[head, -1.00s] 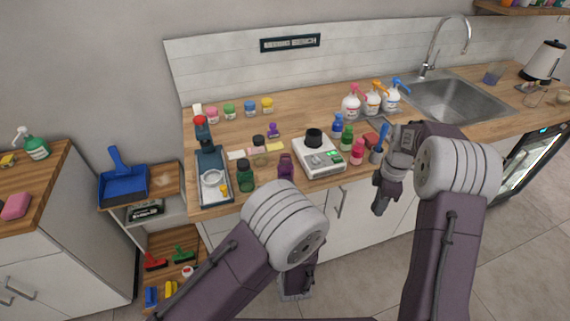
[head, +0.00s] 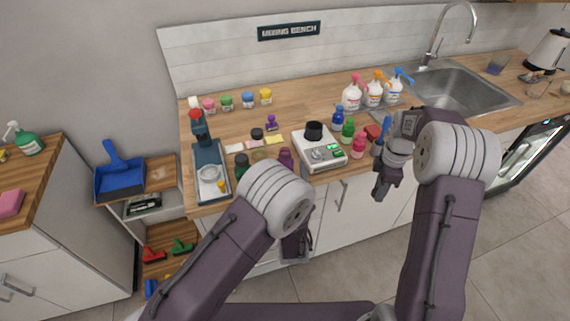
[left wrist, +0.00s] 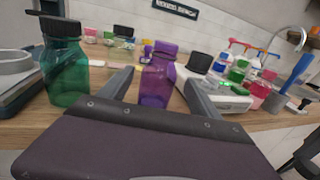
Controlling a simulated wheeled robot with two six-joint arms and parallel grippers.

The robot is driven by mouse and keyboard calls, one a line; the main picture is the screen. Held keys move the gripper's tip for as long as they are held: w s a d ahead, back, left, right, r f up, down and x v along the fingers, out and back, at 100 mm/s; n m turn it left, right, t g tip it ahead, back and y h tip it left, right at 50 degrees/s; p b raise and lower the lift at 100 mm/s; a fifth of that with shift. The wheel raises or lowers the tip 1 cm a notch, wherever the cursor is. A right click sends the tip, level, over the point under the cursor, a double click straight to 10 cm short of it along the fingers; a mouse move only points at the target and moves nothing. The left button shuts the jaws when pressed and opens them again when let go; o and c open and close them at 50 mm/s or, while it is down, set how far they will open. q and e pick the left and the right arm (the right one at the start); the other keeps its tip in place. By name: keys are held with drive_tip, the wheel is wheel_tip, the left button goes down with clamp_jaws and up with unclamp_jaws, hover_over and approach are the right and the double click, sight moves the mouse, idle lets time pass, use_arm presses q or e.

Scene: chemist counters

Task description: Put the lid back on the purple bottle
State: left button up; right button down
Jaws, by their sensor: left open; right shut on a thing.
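The purple bottle (head: 286,157) stands upright near the counter's front edge, partly hidden by my left arm in the head view. In the left wrist view the purple bottle (left wrist: 157,84) stands ahead, its neck showing no dark cap like the green bottle's. My left gripper (left wrist: 158,78) is open, its fingers to either side of the bottle in that view; contact cannot be told. My right gripper (head: 383,192) is shut in front of the counter, right of the scale; what it holds is too dark to make out. I cannot identify the bottle's lid.
A green bottle (left wrist: 64,70) with a black cap stands left of the purple one. A white scale (head: 320,155) bearing a black cylinder (head: 313,130) stands to its right. Small bottles crowd beyond it, near a blue-handled tool (head: 385,133). A small purple object (head: 271,122) stands behind.

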sight(285, 151)
use_arm(q)
drive_tip(key=shift+w, duration=0.2)
drive_tip(key=w, duration=0.5)
drive_tip(key=shift+a+f+p, duration=0.1)
drive_tip(key=shift+a+p, duration=0.15)
drive_tip(key=shift+p, duration=0.15)
use_arm(e)
drive_tip(key=shift+r, duration=0.4)
use_arm(q)
drive_tip(key=c, duration=1.4)
drive_tip(key=shift+r, duration=2.05)
drive_tip(key=d+r, duration=0.2)
drive_tip(key=d, duration=0.1)
drive_tip(key=s+d+r, duration=0.1)
drive_tip(key=d+r, duration=0.1)
drive_tip(key=d, duration=0.2)
drive_tip(key=s+d+r, duration=0.1)
drive_tip(key=d+r, duration=0.2)
drive_tip(key=d, duration=0.1)
drive_tip(key=shift+s+d, duration=0.2)
drive_tip(key=shift+s, duration=0.05)
use_arm(e)
drive_tip(key=shift+f, duration=0.2)
